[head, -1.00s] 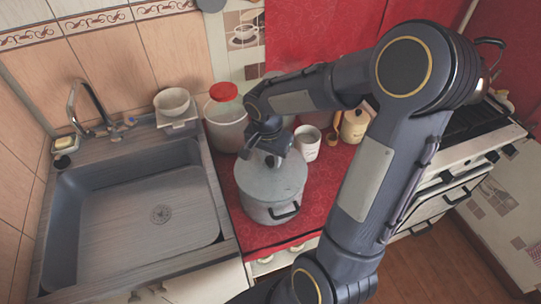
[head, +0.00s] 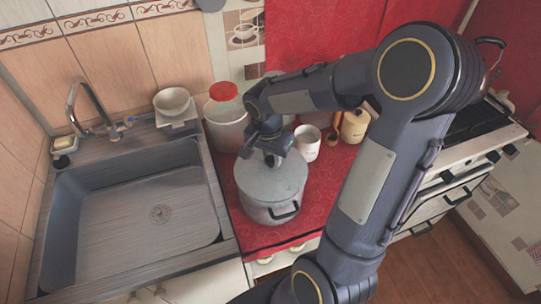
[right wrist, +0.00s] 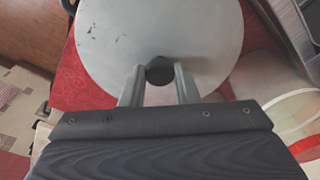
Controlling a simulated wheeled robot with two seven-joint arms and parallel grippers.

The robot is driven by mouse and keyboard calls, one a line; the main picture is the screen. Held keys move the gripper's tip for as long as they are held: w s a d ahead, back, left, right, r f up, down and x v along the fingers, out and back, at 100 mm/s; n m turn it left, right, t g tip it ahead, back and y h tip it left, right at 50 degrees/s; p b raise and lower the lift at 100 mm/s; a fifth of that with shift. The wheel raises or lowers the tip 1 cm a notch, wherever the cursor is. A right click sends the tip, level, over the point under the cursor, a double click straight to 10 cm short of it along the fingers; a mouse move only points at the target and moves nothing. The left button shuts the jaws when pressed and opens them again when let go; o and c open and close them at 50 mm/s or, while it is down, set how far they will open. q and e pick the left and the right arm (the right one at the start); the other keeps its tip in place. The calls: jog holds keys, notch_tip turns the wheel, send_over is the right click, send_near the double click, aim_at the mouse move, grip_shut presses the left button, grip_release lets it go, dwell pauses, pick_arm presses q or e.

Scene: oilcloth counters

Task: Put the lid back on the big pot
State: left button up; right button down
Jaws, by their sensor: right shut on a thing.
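The big pot (head: 268,213) is grey metal with dark side handles and stands on the red counter. Its flat grey lid (head: 270,183) lies over the pot's mouth and looks level; I cannot tell whether it is fully seated. The lid also fills the top of the right wrist view (right wrist: 150,28), with its dark knob (right wrist: 159,70) at the centre. My right gripper (head: 272,158) is above the lid, and its fingers (right wrist: 159,78) are shut on the knob. My left gripper is not in view.
A sink (head: 135,215) lies left of the pot. A jar with a red lid (head: 225,115), a white mug (head: 307,142) and a yellow canister (head: 355,125) stand behind it. The stove (head: 470,130) is at right. Red counter (head: 335,170) shows right of the pot.

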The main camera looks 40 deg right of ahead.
jog(key=shift+f+b, duration=0.2)
jog(key=shift+b, duration=0.35)
dwell(1.2)
dwell(0.3)
jog(key=c, duration=1)
grip_release()
jog(key=shift+c, duration=0.2)
jog(key=shift+o, duration=0.5)
jog(key=o, duration=0.4)
jog(key=shift+r, duration=0.15)
jog(key=shift+r+p, duration=2.5)
jog(key=shift+r, duration=0.9)
